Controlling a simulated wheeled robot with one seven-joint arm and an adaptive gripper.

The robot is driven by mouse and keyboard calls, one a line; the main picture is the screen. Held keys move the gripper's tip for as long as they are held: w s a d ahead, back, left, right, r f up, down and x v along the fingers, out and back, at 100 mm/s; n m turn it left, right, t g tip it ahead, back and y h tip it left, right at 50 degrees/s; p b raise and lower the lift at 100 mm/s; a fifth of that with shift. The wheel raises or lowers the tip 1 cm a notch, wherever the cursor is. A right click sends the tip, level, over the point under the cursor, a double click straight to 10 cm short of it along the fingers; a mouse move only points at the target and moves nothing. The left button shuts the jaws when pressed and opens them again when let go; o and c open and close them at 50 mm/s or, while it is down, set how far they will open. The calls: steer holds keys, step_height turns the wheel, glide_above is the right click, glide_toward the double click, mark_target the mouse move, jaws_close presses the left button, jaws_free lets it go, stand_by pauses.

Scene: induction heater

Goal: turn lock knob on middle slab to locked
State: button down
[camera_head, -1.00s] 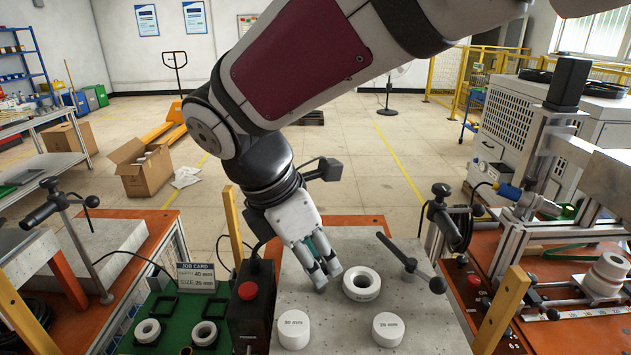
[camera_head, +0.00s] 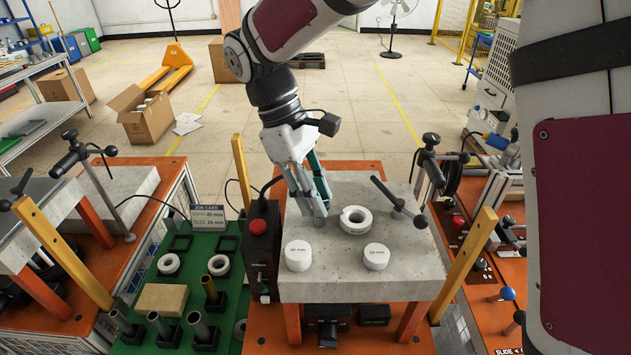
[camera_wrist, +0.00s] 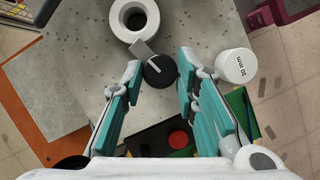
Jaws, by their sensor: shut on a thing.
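The middle slab (camera_head: 420,265) is a grey concrete block on an orange bench. The lock knob (camera_wrist: 159,72) is a round black knob with a white pointer line, beside a small grey plate on the slab in the wrist view. The pointer slants in that view; I cannot read any lock marking. My gripper (camera_wrist: 160,66) has its two teal-padded fingers on either side of the knob and is shut on it. In the head view my gripper (camera_head: 318,212) points down at the slab, left of the white ring, and hides the knob.
A white ring (camera_head: 356,220) and two white cylinders, left (camera_head: 298,256) and right (camera_head: 376,256), stand on the slab. A black lever handle (camera_head: 400,203) rises at its right. A black box with a red button (camera_head: 258,228) stands at the left edge.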

steer(key=shift+d+m+g+y+p, duration=0.1)
steer(key=shift+m+g+y+p, duration=0.4)
steer(key=shift+m, duration=1.2)
steer(key=shift+w+m, duration=0.1)
steer(key=shift+m, duration=0.2)
steer(key=c, duration=1.2)
jaws_free()
steer(key=shift+c, duration=0.2)
steer(key=shift+r, duration=0.1)
steer(key=v, duration=1.1)
steer(key=shift+w+r, duration=0.25)
steer(key=shift+r, duration=0.1)
